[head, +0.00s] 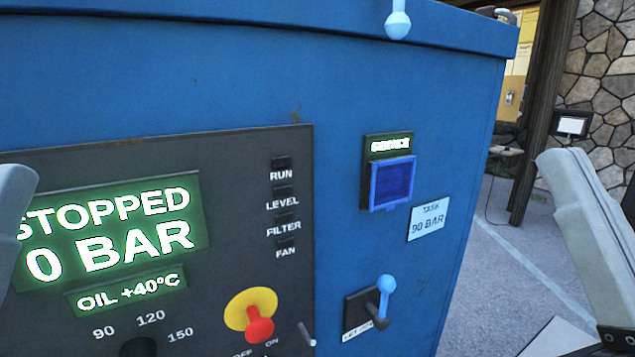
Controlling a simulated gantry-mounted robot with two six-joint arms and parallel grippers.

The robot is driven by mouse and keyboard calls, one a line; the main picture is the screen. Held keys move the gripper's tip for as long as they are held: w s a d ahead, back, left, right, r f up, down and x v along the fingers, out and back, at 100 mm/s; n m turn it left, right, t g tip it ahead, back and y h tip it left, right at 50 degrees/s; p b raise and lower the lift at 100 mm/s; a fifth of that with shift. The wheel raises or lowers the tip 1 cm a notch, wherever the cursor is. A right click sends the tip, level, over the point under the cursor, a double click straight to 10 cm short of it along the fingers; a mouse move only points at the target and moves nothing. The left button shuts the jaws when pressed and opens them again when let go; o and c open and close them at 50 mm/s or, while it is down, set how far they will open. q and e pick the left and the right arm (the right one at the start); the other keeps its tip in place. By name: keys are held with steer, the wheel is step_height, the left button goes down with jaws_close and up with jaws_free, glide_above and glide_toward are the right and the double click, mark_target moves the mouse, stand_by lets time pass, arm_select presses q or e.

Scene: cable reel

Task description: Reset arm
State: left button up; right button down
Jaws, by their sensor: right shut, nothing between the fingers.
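My right arm comes in at the right edge, and its pale grey link slopes down to a dark end, part of my right gripper (616,338), in the bottom right corner. The gripper is shut and empty, clear of the blue cabinet (340,75), and the frame's edge cuts off most of it. On the left edge only a pale grey piece of my left arm shows, in front of the control panel. My left gripper is out of view.
The dark control panel (235,160) reads STOPPED, 0 BAR. It has a red knob (260,330) on a yellow disc. Right of it are a blue square cover (391,183), a task label (428,218) reading 90 BAR, and a light-blue-tipped lever (385,290). Pavement (505,260) lies beyond.

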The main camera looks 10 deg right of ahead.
step_height(320, 180, up, 38)
steer(key=p, duration=3.6)
steer(key=shift+d+h, duration=0.25)
steer(key=shift+h, duration=0.05)
